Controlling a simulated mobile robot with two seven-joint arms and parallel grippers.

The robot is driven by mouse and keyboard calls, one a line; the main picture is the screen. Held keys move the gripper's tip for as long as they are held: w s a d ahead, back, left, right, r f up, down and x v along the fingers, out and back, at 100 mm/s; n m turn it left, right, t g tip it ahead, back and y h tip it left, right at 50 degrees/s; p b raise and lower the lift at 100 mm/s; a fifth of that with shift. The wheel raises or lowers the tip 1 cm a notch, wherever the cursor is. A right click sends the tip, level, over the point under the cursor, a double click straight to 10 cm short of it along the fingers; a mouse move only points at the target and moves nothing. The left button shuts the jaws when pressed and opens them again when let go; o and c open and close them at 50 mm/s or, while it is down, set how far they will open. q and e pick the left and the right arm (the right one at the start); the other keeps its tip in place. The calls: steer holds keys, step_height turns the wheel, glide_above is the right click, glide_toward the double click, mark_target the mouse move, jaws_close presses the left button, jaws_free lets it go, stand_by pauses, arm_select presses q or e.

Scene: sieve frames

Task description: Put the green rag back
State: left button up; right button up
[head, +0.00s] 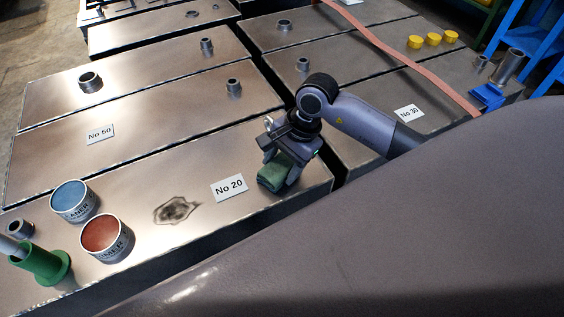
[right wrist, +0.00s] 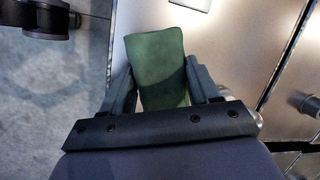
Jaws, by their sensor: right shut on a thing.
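The green rag (head: 271,180) is a folded dark green cloth at the right end of the metal box top labelled No 20. My right gripper (head: 283,165) is shut on it, coming in from the right in the head view. In the right wrist view the rag (right wrist: 157,70) stands out between the two fingers of my right gripper (right wrist: 160,90). I cannot tell whether the rag touches the metal top. My left gripper is not in view.
On the No 20 top stand a blue-topped can (head: 71,197), a red-topped can (head: 103,235) and a green funnel-like piece (head: 45,265). A dark stain (head: 175,210) marks the metal. Yellow caps (head: 433,39), a blue object (head: 488,96) and a reddish strap (head: 400,55) lie on the far-right boxes.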

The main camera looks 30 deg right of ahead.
steer(key=o, duration=1)
steer(key=shift+r, duration=0.25)
steer(key=p+v, duration=0.1)
steer(key=v, duration=1)
steer(key=shift+s+d+r, duration=0.1)
steer(key=shift+d+r, duration=0.05)
steer(key=shift+r, duration=0.15)
steer(key=shift+s, duration=0.1)
